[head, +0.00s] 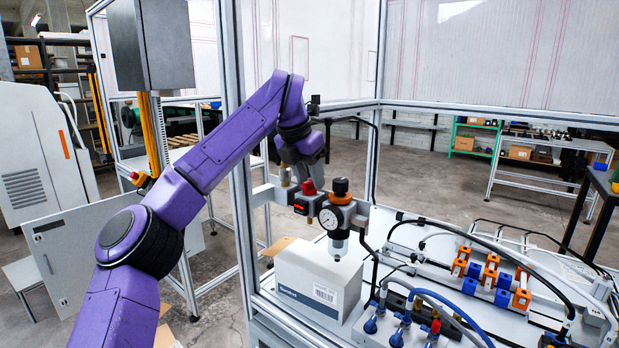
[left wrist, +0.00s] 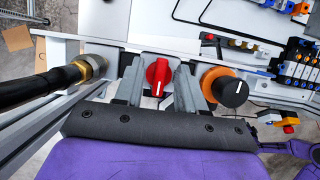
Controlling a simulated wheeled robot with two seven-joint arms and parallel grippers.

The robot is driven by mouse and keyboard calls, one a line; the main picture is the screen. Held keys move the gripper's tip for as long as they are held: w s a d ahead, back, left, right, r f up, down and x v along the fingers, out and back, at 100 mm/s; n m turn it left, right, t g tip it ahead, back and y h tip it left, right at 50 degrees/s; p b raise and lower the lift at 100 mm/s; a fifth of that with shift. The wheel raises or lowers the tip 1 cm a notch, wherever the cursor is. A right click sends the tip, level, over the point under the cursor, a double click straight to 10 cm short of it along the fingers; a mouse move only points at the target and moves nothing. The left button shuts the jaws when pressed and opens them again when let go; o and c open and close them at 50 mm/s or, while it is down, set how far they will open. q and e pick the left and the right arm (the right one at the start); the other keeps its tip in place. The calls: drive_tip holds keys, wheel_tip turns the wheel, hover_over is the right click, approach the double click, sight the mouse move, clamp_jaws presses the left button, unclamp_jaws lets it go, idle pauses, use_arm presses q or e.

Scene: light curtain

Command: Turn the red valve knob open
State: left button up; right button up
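The red valve knob (head: 309,187) sits on the air-treatment unit on the frame rail, left of a round pressure gauge (head: 329,218). In the left wrist view the red knob (left wrist: 158,74) lies between my two fingers, with a white line on its face pointing down the picture. My left gripper (head: 306,176) is just above the knob, reaching down to it. In the left wrist view my left gripper (left wrist: 159,84) looks open around the knob, one finger on each side; whether either finger touches it is hard to tell.
A black regulator knob with an orange ring (left wrist: 234,92) is close beside my right-hand finger. A brass fitting with a black hose (left wrist: 92,68) is on the other side. A white box (head: 318,277) stands below the unit. An upright frame post (head: 243,200) stands left.

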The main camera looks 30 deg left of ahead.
use_arm(q)
drive_tip(key=shift+c, duration=0.3)
clamp_jaws()
